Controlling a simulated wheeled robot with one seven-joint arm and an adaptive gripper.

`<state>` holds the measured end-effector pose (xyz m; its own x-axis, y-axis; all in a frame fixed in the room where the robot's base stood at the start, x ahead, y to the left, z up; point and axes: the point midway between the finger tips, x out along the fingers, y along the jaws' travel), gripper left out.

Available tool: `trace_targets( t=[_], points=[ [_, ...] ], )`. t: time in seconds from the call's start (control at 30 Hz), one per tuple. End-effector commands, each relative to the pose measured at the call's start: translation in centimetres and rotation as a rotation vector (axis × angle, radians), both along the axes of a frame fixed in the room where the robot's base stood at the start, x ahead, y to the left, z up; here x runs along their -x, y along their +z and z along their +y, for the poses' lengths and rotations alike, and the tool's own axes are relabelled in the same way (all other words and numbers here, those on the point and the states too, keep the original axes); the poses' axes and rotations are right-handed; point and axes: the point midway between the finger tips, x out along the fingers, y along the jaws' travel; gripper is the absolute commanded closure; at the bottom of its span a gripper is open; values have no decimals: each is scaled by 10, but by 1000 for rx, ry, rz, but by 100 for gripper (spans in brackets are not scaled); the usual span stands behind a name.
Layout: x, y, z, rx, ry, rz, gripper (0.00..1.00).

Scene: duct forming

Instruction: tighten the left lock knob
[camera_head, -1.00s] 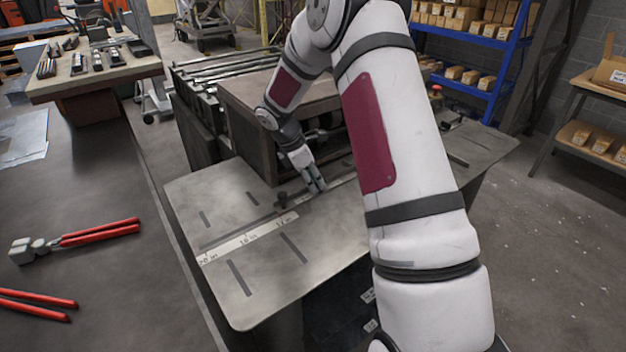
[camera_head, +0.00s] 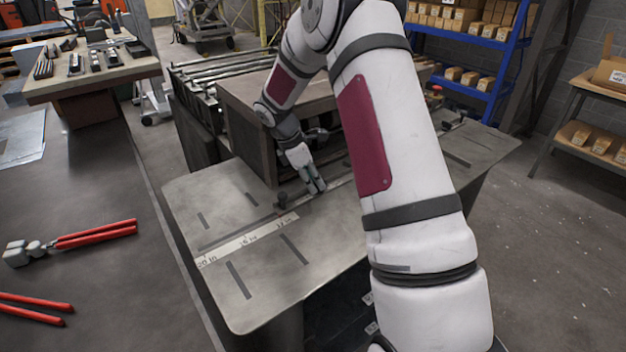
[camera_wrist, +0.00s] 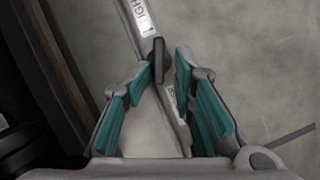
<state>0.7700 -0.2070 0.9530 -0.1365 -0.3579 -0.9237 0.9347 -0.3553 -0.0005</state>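The left lock knob (camera_head: 282,201) is small and dark. It stands on the metal table by the inner end of the ruler strip (camera_head: 247,240) in the head view. My gripper (camera_head: 317,190) is low over the table, just right of the knob, fingers angled down. In the wrist view my gripper (camera_wrist: 167,62) has teal-padded fingers spread apart. A dark narrow piece (camera_wrist: 158,58), which looks like the knob, shows at the fingertips, close to the left one with a gap to the right one. I cannot tell whether it touches.
A dark box-like frame (camera_head: 249,130) stands on the table right behind my gripper. The table (camera_head: 215,190) is clear to the left, apart from slots. Red-handled pliers (camera_head: 95,235) lie on the left-hand bench.

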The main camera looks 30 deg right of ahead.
Motion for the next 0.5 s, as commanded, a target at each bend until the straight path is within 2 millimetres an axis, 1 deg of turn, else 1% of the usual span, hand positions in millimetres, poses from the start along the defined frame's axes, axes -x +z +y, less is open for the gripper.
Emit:
trace_targets(
  t=[0.33, 0.43, 0.5],
  points=[
    [-1, 1, 0, -1, 1, -1, 71],
    [-1, 10, 0, 0, 1, -3, 71],
    [-1, 20, 0, 0, 0, -5, 71]
  ],
)
